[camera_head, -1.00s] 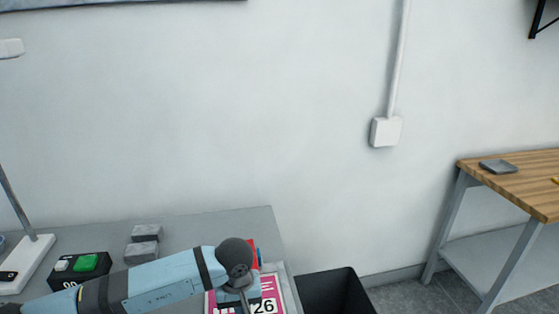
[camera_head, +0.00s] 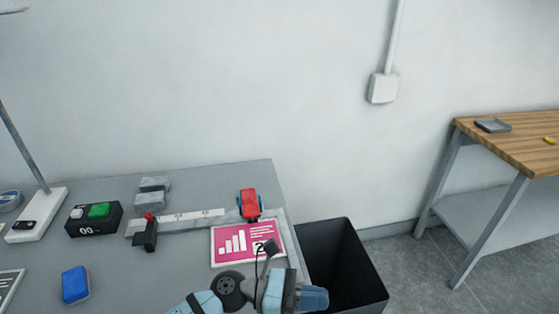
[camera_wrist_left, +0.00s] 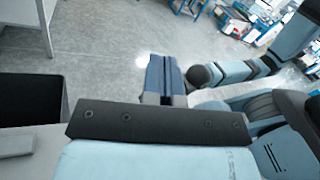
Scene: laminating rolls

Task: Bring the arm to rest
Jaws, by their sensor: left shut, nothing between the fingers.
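My left gripper (camera_head: 313,297) is at the bottom of the head view, over the front of the dark bin and right of the table's edge. Its blue fingers point to the right and are shut with nothing between them. In the left wrist view the blue fingers (camera_wrist_left: 165,77) are together above the grey floor. My left arm (camera_head: 205,303) comes in low along the bottom edge of the head view. My right gripper does not show.
The grey table (camera_head: 130,280) holds a pink card (camera_head: 230,243), a red clamp-like piece (camera_head: 249,205), a white ruler strip (camera_head: 195,217), a button box (camera_head: 95,219) and a blue block (camera_head: 76,284). A dark open bin (camera_head: 345,255) stands right of it; a wooden bench (camera_head: 515,145) is farther right.

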